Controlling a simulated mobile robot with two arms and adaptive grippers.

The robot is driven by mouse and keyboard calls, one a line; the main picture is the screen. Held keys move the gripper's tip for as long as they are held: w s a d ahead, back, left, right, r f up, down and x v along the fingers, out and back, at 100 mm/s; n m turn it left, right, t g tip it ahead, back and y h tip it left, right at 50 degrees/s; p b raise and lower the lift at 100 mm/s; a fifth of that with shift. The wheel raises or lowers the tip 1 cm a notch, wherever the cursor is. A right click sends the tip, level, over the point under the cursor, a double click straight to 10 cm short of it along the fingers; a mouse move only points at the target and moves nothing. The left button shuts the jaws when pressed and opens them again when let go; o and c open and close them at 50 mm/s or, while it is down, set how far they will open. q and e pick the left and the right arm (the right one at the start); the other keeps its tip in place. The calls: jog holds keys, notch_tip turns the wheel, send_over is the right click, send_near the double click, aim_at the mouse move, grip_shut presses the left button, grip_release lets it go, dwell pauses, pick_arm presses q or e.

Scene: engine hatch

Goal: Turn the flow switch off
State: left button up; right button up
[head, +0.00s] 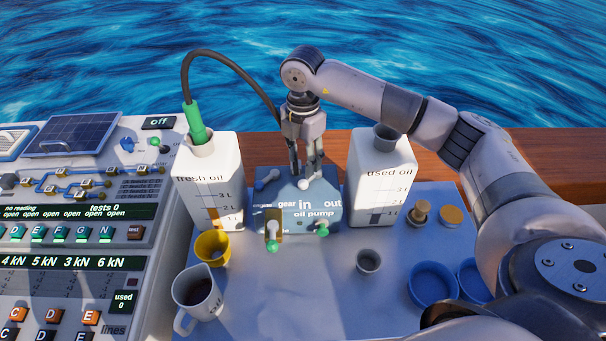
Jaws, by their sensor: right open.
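The blue oil pump (330,200) stands between the two white jugs, with "gear", "in", "out" and "oil pump" printed on its front. My right gripper (305,174) points down over the pump's top, fingers apart, close to a pale knob there. Whether it touches the knob is unclear. My left gripper is out of view.
The fresh oil jug (222,170), with a green nozzle and black hose, stands left; the used oil jug (380,185) stands right. A mug (197,293), a yellow funnel cup (212,247) and blue dishes (433,283) sit nearer. The control panel with an "off" display (158,123) is left.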

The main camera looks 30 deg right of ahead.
aim_at(303, 181)
notch_tip(303, 181, down, 7)
jog(key=shift+f+p, duration=0.2)
jog(key=shift+p, duration=0.45)
jog(key=shift+c, duration=0.2)
grip_shut()
